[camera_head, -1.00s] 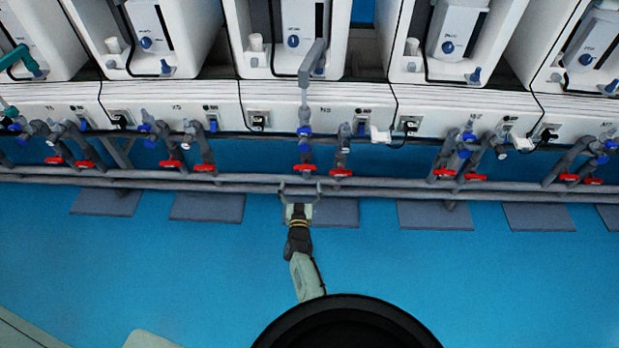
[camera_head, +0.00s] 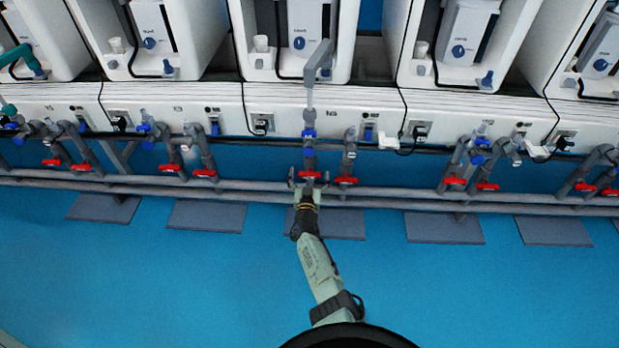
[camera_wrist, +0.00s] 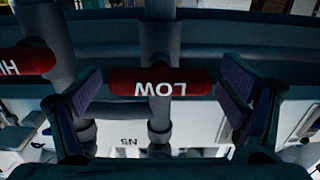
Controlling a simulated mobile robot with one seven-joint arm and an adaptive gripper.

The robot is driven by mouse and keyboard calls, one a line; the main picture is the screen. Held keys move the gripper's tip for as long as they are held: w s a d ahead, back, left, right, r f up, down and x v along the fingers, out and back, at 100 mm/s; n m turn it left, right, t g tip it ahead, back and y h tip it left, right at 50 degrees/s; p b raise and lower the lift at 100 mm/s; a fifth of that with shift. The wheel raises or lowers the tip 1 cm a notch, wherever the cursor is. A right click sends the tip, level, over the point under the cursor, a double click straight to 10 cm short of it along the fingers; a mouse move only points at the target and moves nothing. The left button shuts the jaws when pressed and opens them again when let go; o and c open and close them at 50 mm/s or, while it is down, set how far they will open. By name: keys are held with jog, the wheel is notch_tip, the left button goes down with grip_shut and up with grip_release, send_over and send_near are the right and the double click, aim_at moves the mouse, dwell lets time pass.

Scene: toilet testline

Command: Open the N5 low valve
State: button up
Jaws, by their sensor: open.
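The N5 low valve's red handle (camera_head: 310,174) is mounted on a grey pipe below the N5 unit. In the wrist view this red handle (camera_wrist: 161,82) reads "LOW" upside down and lies level across its pipe. My gripper (camera_head: 308,184) is open at the handle, one finger on each side. In the wrist view the gripper's (camera_wrist: 163,92) dark pads flank the handle's two ends with small gaps, so contact is not clear. An upside-down "N5" label (camera_wrist: 128,141) shows below it.
The N5 high valve's red handle (camera_wrist: 27,60), its lettering cut off, sits close beside the left finger in the wrist view. It also shows in the head view (camera_head: 344,181). Horizontal grey pipes (camera_head: 400,202) run below the valves. The blue floor (camera_head: 150,270) in front is clear.

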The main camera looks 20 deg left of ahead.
jog(key=c, duration=1.2)
jog(key=shift+o, duration=0.2)
jog(key=shift+n, duration=0.3)
jog(key=n, duration=0.3)
jog(key=shift+n, duration=0.3)
jog(key=n, duration=0.4)
jog(key=shift+a+n, duration=0.1)
jog(key=shift+n, duration=0.2)
jog(key=n, duration=0.4)
jog(key=shift+n, duration=2.5)
